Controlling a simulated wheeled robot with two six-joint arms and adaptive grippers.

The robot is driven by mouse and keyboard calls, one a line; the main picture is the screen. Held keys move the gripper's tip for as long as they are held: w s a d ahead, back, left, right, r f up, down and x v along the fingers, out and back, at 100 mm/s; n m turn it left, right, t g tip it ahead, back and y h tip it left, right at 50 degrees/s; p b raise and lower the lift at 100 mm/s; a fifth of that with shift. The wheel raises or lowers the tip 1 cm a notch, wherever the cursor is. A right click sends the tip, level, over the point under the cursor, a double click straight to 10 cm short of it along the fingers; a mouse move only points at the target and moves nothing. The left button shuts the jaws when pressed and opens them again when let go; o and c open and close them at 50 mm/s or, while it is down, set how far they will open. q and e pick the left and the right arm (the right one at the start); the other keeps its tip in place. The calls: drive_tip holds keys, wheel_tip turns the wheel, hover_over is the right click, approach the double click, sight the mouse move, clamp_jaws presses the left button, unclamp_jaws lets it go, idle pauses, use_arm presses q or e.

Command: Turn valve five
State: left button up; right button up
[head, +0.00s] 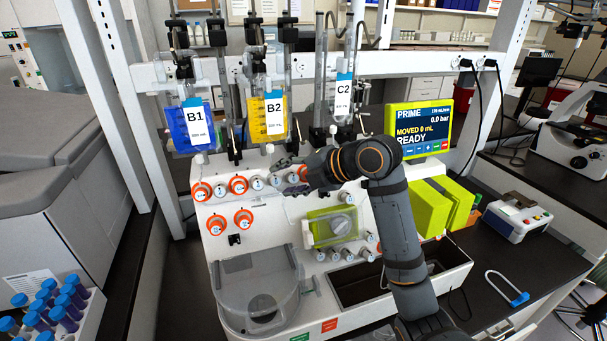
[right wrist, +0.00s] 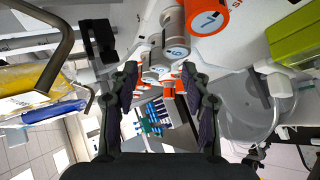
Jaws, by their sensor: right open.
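A row of numbered valve knobs runs along the front of the white cell processor (head: 290,262). Two more orange knobs (head: 243,218) are lower down. I cannot read which knob is valve five. My right gripper (head: 288,173) is at the white knobs and partly covers them. In the right wrist view the gripper (right wrist: 159,78) is open, with white knobs (right wrist: 177,50) showing between and beyond its fingers. An orange knob marked 7 (right wrist: 208,17) is above the right finger. My left gripper is not in view.
Bags B1 (head: 190,131), B2 (head: 275,124) and bottle C2 (head: 343,97) hang above the valves. A yellow-green screen (head: 422,128) reads READY. A clear round chamber (head: 258,292) and an open dark bin (head: 360,289) are below. Blue-capped tubes (head: 45,306) stand at lower left.

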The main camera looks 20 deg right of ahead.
drive_tip(key=v, duration=1)
drive_tip(key=shift+s+f, duration=0.1)
